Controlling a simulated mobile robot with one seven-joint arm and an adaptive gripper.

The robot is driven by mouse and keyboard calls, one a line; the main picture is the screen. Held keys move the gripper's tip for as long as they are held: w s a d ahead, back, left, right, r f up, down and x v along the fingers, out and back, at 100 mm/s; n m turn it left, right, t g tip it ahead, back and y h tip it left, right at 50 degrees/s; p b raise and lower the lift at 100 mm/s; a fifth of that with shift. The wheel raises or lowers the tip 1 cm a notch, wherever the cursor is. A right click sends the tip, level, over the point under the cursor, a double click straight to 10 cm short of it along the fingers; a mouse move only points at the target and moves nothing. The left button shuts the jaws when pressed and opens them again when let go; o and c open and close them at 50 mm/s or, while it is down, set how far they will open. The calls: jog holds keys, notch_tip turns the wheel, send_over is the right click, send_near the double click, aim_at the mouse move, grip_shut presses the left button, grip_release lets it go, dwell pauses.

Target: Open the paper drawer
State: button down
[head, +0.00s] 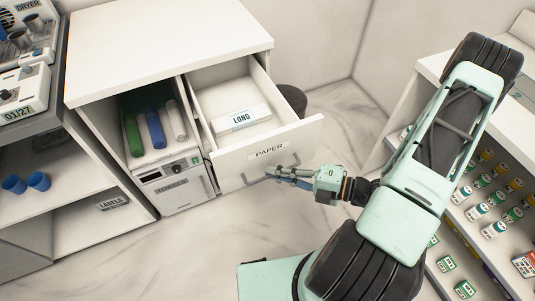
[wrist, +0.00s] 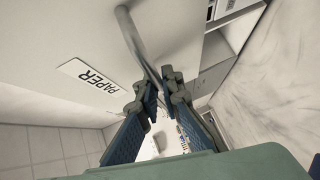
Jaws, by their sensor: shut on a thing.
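The paper drawer (head: 225,170) is pulled well out of the white cabinet, and its inside shows. A label reading PAPER is on its front; the label (wrist: 88,76) also shows in the wrist view. Inside lies a white stack (head: 241,118) labelled LONG. The grey bar handle (wrist: 140,42) runs down between the fingers in the wrist view. My gripper (head: 275,173) is at the handle on the drawer front, shut on it; the wrist view shows the gripper (wrist: 162,98) with a finger on each side of the bar.
Left of the drawer is an open bay with green, blue and white rolls (head: 154,127) above a TOWELS unit (head: 176,185). A dark round bin (head: 291,98) stands behind the drawer. Shelves of small bottles (head: 480,210) are at the right. Marble floor (head: 160,255) is clear in front.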

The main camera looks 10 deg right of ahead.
jog(key=shift+s+d, duration=0.15)
jog(key=shift+s, duration=0.4)
jog(key=shift+s+d, duration=0.15)
jog(key=shift+s, duration=0.35)
jog(key=c, duration=2.1)
grip_release()
jog(key=v, duration=1.2)
